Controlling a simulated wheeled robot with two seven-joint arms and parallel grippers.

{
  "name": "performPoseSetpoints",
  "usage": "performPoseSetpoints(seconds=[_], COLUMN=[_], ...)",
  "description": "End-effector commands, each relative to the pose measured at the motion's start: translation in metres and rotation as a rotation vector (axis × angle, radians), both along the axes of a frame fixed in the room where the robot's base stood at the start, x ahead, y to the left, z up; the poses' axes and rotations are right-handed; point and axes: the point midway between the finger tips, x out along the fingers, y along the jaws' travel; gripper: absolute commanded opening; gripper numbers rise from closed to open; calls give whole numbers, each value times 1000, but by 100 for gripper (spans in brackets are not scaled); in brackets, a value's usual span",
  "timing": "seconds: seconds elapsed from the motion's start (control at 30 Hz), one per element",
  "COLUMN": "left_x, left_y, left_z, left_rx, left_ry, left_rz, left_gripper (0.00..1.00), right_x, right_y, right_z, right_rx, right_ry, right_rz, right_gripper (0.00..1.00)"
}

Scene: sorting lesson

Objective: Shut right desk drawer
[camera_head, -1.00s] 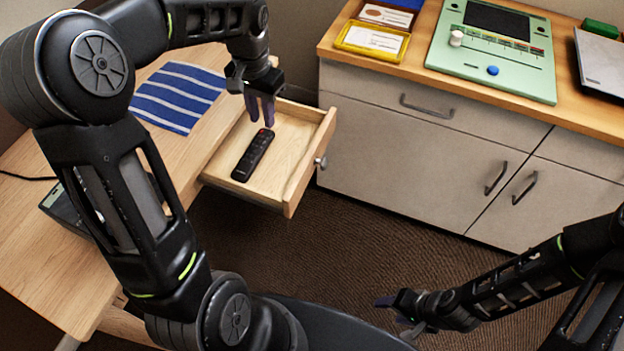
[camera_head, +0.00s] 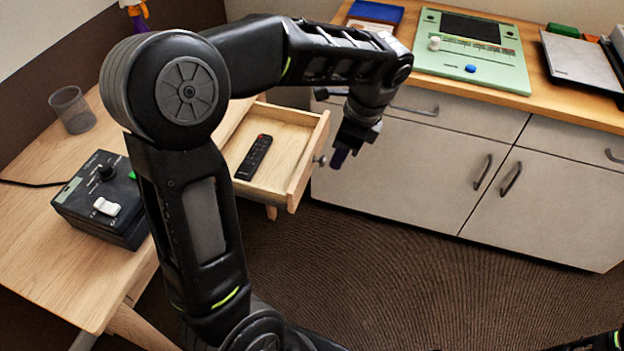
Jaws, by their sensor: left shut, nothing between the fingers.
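The right desk drawer (camera_head: 299,175) is pulled out from the wooden desk (camera_head: 36,232), with its small round knob (camera_head: 319,161) on the front panel. A black remote control (camera_head: 254,157) lies inside it. My left gripper (camera_head: 339,158) is shut and empty, pointing down just outside the drawer front, beside the knob. I cannot tell whether it touches the knob. My left arm hides part of the desk and the drawer's rear. My right gripper is out of view; only a bit of that arm shows at the bottom right corner.
A black control box (camera_head: 100,205) and a mesh cup (camera_head: 72,108) stand on the desk. A cabinet (camera_head: 431,165) behind the drawer carries a green device (camera_head: 474,62) and a grey laptop-like slab (camera_head: 579,60). The brown carpet in front is clear.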

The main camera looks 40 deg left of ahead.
Motion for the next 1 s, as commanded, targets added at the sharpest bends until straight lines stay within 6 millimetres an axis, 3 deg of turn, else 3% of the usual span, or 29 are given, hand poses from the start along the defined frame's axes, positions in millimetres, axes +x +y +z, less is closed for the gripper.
performPoseSetpoints(seconds=[0.37,0.87,1.0], left_x=[-1,-9,-16], left_y=[3,24,46], left_z=[-13,-103,-97], left_rx=[0,-1,0], left_ry=[1,3,-3], left_rz=[3,4,7], left_gripper=[0,0,0], right_x=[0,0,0], right_y=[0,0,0], right_z=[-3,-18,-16], right_rx=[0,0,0], right_ry=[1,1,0], right_rz=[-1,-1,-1], right_gripper=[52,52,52])
